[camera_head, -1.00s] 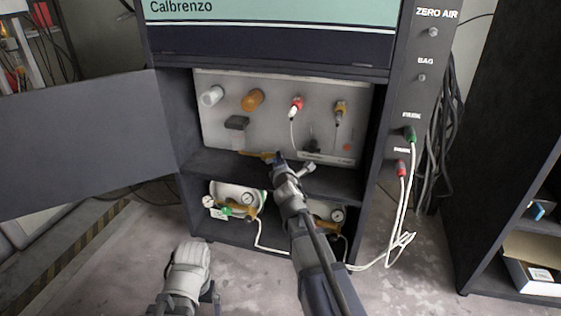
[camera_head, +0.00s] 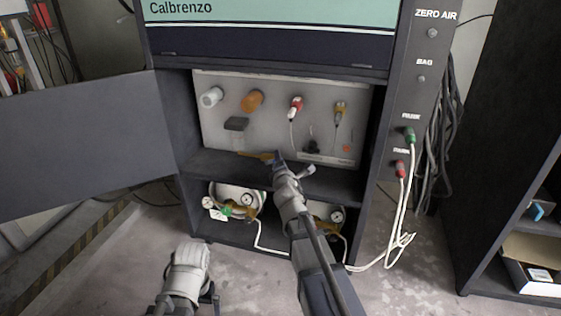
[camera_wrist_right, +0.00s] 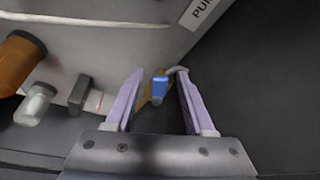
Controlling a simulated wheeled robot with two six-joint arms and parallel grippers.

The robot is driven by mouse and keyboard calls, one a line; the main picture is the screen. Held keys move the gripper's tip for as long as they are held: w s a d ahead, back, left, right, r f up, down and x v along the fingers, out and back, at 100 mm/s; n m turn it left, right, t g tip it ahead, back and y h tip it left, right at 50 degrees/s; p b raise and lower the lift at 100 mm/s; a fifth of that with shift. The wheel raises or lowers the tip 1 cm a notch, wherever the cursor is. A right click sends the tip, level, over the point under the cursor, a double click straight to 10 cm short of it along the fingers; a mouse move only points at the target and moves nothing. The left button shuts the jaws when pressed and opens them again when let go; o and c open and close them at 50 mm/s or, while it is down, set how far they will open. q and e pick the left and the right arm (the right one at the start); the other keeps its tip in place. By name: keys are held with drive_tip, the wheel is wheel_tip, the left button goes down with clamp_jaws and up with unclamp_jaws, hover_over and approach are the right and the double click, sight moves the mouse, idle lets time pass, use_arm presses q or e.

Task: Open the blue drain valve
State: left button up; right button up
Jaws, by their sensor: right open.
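The blue drain valve handle (camera_wrist_right: 160,86) sits on a brass fitting (camera_wrist_right: 143,100) in the right wrist view. My right gripper (camera_wrist_right: 159,73) is open, with its two pale purple fingers on either side of the blue handle. Gaps show between the handle and both fingers. In the head view my right gripper (camera_head: 281,160) reaches into the cabinet at the shelf, beside a brass piece (camera_head: 258,156); the blue handle cannot be told apart there. My left gripper (camera_head: 190,254) is low in front of the cabinet, apart from it; its fingers are not clear.
The cabinet panel (camera_head: 222,145) carries several filters and fittings. Gauges with brass regulators (camera_head: 246,199) stand below the shelf (camera_head: 205,165). The open door (camera_head: 75,140) extends left. White hoses (camera_head: 401,220) hang at the right. A dark rack (camera_head: 500,150) stands further right.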

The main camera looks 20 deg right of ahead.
drive_tip(key=p+v, duration=0.1)
drive_tip(key=v, duration=0.6)
drive_tip(key=shift+s, duration=0.2)
